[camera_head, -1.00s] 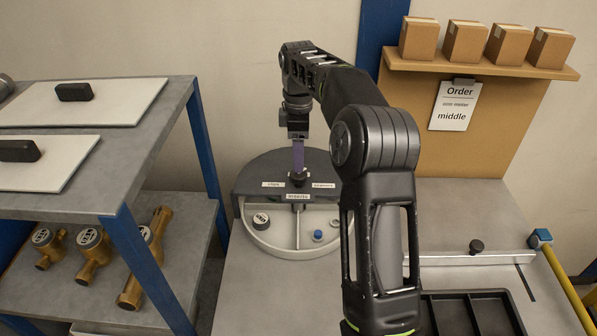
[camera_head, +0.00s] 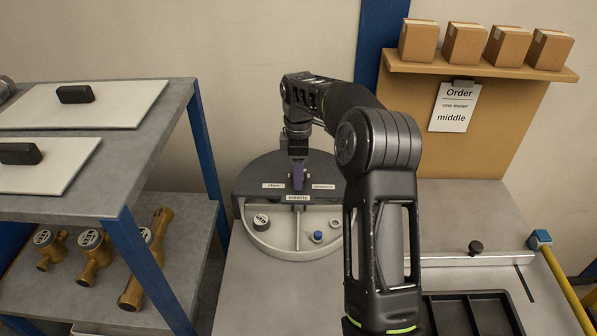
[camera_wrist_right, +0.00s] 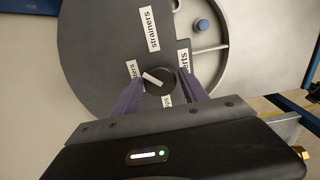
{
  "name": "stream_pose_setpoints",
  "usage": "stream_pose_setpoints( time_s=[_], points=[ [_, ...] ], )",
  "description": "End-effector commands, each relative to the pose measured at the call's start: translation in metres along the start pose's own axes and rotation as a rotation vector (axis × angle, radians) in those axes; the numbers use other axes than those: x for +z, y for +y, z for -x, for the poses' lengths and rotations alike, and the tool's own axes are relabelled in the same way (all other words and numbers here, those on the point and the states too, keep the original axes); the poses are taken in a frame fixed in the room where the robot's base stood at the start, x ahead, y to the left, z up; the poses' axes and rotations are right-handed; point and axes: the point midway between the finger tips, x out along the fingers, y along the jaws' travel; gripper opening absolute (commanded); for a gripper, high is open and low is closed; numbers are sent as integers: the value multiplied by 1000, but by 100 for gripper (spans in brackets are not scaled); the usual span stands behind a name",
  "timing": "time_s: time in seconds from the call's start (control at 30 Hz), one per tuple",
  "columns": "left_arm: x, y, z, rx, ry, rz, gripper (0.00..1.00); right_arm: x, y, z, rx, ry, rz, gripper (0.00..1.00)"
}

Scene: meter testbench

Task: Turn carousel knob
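The carousel (camera_head: 262,172) is a round turntable with a dark grey labelled cover over its back part and a light grey compartmented front. Its knob (camera_wrist_right: 159,81) is small, round and black with a white bar, at the middle of the cover. My right gripper (camera_head: 297,184) points down at the knob, which it hides in the head view. In the right wrist view its two purple fingers (camera_wrist_right: 160,85) stand on either side of the knob, apart, with what looks like a narrow gap. Firm contact cannot be made out. My left gripper is out of view.
A blue part (camera_head: 318,236) and a round meter part (camera_head: 261,221) sit in the carousel's front compartments. A shelf (camera_head: 165,112) with brass meters stands left. A black tray (camera_head: 470,313) and a rail (camera_head: 450,259) lie right. Bare bench surrounds the carousel's front.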

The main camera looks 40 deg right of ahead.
Motion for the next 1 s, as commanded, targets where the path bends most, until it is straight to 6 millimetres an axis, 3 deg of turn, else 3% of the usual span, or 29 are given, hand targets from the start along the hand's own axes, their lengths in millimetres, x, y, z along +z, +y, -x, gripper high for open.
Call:
stream_pose_setpoints(
  time_s=[0.57, 1.0],
  points=[
    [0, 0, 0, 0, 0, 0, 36, 0, 0, 0, 1, 0, 0, 3],
    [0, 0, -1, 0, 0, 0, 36, 0, 0, 0, 1, 0, -65, 3]
  ],
)
